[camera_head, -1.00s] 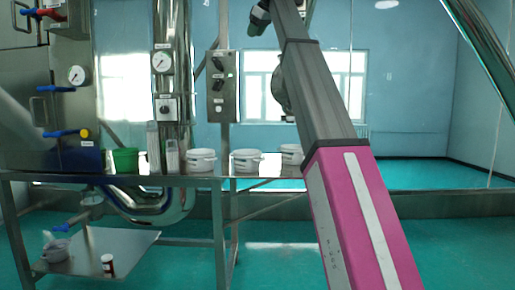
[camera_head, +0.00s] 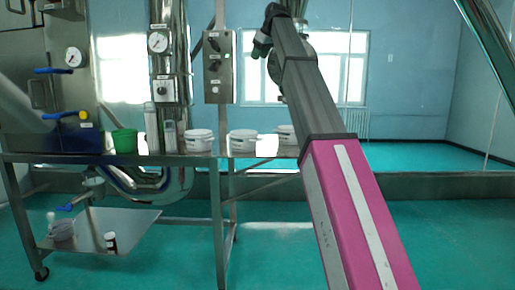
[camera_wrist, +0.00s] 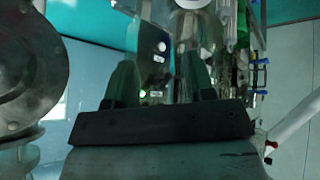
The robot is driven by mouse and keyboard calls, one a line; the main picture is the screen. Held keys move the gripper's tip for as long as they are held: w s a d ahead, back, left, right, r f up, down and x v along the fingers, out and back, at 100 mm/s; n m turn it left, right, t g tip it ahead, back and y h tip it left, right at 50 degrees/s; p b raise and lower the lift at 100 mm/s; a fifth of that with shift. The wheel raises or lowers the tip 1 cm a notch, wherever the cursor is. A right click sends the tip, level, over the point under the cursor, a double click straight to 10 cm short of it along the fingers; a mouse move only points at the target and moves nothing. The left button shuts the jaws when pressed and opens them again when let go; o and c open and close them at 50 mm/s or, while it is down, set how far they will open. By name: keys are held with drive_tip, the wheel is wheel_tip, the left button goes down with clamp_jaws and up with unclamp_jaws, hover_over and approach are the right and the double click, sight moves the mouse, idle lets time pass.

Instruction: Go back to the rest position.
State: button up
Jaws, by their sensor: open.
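My gripper (camera_wrist: 158,64) shows in the wrist view with two dark fingers set apart. It is open, and nothing is visible between the fingers. Behind them are a steel panel and pipes, with no contact visible. In the head view my arm rises from the bottom right to the top middle. The gripper's fingers cannot be made out there.
A steel table (camera_head: 195,160) holds a green cup (camera_head: 124,142), clear containers and several white tubs (camera_head: 199,141). A switch box (camera_head: 219,68) and a gauge (camera_head: 158,42) are behind it. The floor (camera_head: 275,245) in front right is clear.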

drive_tip(key=s+d+f+m+g+h, duration=0.1)
drive_tip(key=d+f+m, duration=0.15)
drive_tip(key=f, duration=1.45)
drive_tip(key=s+d+f+m+g, duration=0.1)
drive_tip(key=d+f, duration=0.2)
drive_tip(key=f, duration=1.3)
drive_tip(key=s+d+f+m+h, duration=0.1)
drive_tip(key=d+f+m, duration=0.15)
drive_tip(key=f, duration=1.45)
drive_tip(key=s+d+f+m+g+h, duration=0.1)
drive_tip(key=s+d+f, duration=0.2)
drive_tip(key=s+f, duration=0.5)
drive_tip(key=s+d+f+m+g, duration=0.1)
drive_tip(key=s+d+f, duration=0.25)
drive_tip(key=f, duration=0.85)
drive_tip(key=s+d+f+m+g+h, duration=0.1)
drive_tip(key=s+d+f+m, duration=0.1)
drive_tip(key=s+f, duration=1.4)
drive_tip(key=s+d, duration=0.1)
drive_tip(key=s, duration=0.2)
drive_tip(key=shift+d+f+m+g, duration=0.15)
drive_tip(key=shift+d+m+g, duration=0.1)
drive_tip(key=shift+m+g, duration=0.15)
